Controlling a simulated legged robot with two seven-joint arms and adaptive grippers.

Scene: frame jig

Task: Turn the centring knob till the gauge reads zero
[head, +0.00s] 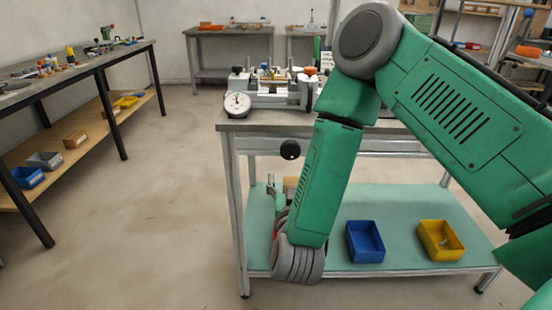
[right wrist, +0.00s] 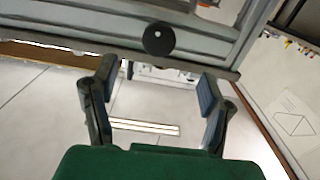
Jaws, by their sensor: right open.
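The gauge (head: 237,104) is a round white dial at the left front of the jig (head: 275,88) on the bench; its needle is too small to read. A round black knob (head: 290,150) sits on the bench's front, below the top's edge; I take it for the centring knob. It also shows in the right wrist view (right wrist: 158,39). My right gripper (right wrist: 157,80) is open and empty, with the knob beyond its fingertips, roughly midway between them and apart from them. My left gripper is not in view.
On the bench's lower shelf (head: 400,200) stand a blue bin (head: 365,241) and a yellow bin (head: 440,240). A long side bench (head: 75,68) with parts and bins is at the left. The floor between the benches is clear. My right arm hides the bench top's right part.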

